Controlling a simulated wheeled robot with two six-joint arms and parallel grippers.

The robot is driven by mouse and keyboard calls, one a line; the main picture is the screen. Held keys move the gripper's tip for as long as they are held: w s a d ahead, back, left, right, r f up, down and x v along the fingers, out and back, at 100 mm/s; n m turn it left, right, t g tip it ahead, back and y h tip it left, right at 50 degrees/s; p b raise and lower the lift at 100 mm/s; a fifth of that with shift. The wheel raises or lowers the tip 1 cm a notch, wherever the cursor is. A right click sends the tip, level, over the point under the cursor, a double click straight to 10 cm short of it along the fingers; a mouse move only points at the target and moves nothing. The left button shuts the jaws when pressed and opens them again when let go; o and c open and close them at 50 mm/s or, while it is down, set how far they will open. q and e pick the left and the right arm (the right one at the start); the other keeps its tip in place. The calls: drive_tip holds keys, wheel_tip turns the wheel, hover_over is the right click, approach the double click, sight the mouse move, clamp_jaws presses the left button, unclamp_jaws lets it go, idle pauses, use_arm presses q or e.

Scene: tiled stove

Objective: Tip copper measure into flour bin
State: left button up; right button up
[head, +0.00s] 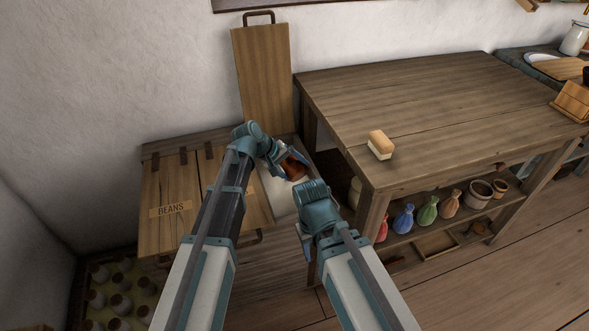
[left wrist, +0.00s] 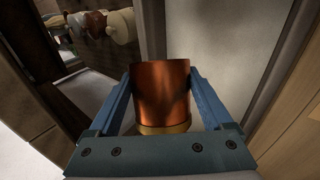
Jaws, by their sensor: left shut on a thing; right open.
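The copper measure (head: 294,168) is in my left gripper (head: 285,163), over the open flour bin. In the left wrist view the measure (left wrist: 161,88) sits between both blue fingers (left wrist: 160,98), with a brass band at its near end. I cannot tell how far it is tilted or what is in it. The flour bin (head: 278,205) is the right part of the wooden chest; its lid (head: 262,75) stands raised against the wall. White shows inside the bin, partly hidden by my arms. My right gripper (head: 304,242) is open and empty, low beside the bin's front right.
The closed BEANS lid (head: 165,200) is left of the bin. A wooden table (head: 430,100) stands close on the right, with a brush (head: 380,145) on top and several coloured sacks (head: 428,210) and pots on its shelf. A crate of jars (head: 120,285) is at lower left.

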use_arm(q)
drive_tip(key=shift+w, duration=0.1)
idle(0.5)
drive_tip(key=shift+w+a+r+g+h, duration=0.15)
drive_tip(key=shift+w+g+h, duration=0.05)
drive_tip(key=shift+g+h, duration=0.25)
drive_tip(key=shift+r+n, duration=0.1)
drive_tip(key=shift+n, duration=0.2)
drive_tip(key=shift+s, duration=0.1)
drive_tip(key=shift+r+g, duration=0.1)
drive_tip(key=shift+g, duration=0.15)
drive_tip(key=shift+w+a+r+g+h, duration=0.15)
drive_tip(key=shift+w+r+g+h, duration=0.05)
drive_tip(key=shift+w+g+h, duration=0.15)
drive_tip(key=shift+r+n+g, duration=0.2)
drive_tip(key=shift+n+g, duration=0.05)
drive_tip(key=shift+n, duration=0.05)
drive_tip(key=shift+h, duration=0.3)
drive_tip(key=shift+a+b, duration=0.1)
drive_tip(key=shift+b, duration=0.2)
